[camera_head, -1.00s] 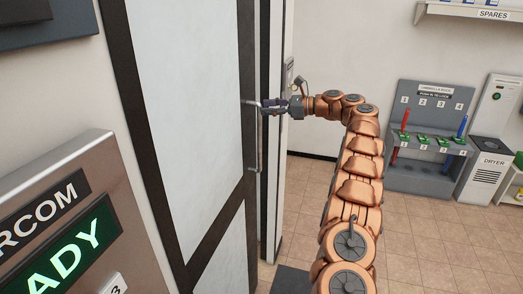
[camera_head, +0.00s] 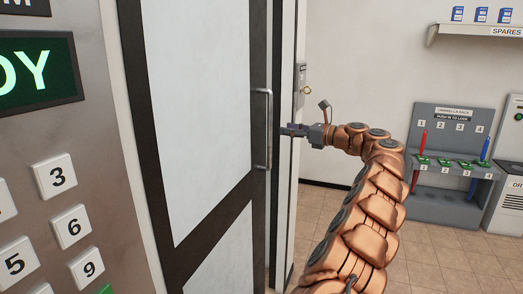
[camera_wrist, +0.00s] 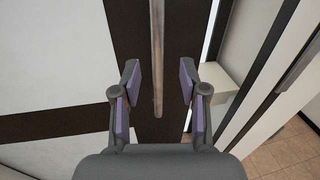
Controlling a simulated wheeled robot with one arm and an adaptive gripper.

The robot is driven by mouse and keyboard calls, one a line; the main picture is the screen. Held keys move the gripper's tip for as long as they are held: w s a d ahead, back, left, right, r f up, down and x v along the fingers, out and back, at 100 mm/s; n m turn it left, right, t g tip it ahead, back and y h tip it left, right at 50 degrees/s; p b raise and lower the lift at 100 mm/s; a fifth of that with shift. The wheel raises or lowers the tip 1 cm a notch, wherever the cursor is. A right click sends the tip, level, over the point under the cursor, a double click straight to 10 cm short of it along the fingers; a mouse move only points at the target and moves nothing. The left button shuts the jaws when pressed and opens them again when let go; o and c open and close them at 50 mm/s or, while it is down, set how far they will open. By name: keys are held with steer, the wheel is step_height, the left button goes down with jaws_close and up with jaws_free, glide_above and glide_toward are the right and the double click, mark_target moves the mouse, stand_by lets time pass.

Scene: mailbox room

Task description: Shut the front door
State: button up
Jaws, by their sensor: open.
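The front door (camera_head: 200,110) has pale panels in a dark frame and fills the left middle of the head view. Its vertical bar handle (camera_head: 268,150) is near the door's right edge. My gripper (camera_head: 286,131) is open just right of the handle in the head view. In the wrist view the handle (camera_wrist: 157,50) runs down between the two spread fingers of my gripper (camera_wrist: 158,85), with no finger visibly closed on it. Right of the door's edge, a bright strip and a pale jamb (camera_wrist: 255,50) show. How far the door stands open is hard to tell.
A metal intercom panel (camera_head: 110,170) with keys stands close on the left. A grey umbrella rack (camera_head: 440,210) and a wall shelf (camera_head: 470,35) are at the right. Tiled floor (camera_head: 420,250) lies in front of the rack.

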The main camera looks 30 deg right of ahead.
steer(key=w+a+f+b, duration=0.1)
steer(key=w+a+f, duration=0.1)
steer(key=w, duration=0.4)
steer(key=shift+w+a, duration=0.3)
steer(key=shift+a, duration=0.5)
steer(key=shift+c, duration=0.2)
jaws_close()
